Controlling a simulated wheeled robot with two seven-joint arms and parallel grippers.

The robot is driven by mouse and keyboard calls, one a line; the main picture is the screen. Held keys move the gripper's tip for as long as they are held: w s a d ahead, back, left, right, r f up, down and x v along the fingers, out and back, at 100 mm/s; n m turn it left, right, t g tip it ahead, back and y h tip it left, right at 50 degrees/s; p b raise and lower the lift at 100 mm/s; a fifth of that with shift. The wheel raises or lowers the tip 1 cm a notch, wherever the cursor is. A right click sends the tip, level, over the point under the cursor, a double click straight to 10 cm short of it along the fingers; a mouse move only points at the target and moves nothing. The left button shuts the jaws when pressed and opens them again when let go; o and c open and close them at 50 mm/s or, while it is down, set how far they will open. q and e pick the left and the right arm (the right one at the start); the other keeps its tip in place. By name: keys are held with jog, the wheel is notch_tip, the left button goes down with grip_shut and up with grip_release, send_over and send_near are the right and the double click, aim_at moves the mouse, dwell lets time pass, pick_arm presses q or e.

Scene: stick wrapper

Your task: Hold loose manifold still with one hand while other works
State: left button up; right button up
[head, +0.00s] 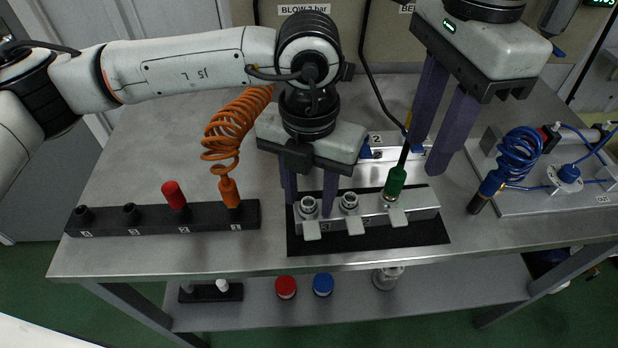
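The manifold (425,207) is a grey block with several ports and front tabs, on a black mat (440,237). A green connector (395,182) with a dark hose stands upright at its right port; the other visible ports carry no connector. My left gripper (308,208) points down at the manifold's left end, its purple fingers apart on either side of the left port area. I cannot tell whether they press on the block. My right gripper (424,160) is open and empty, its fingers apart above and behind the manifold's right end, just right of the green connector.
A black rack (150,222) at left holds an orange coiled hose's connector (229,192) and a red piece (174,195). Red and blue caps sit on the lower shelf. Table at front left is clear.

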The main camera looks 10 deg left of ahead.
pick_arm(q)
jog(key=shift+f, duration=0.1)
grip_shut()
dwell(1.3)
pick_arm(e)
jog(key=shift+a+r+m, duration=0.1)
jog(key=shift+m, duration=0.3)
grip_shut()
jog(key=shift+r+m, duration=0.25)
jog(key=shift+m, duration=0.15)
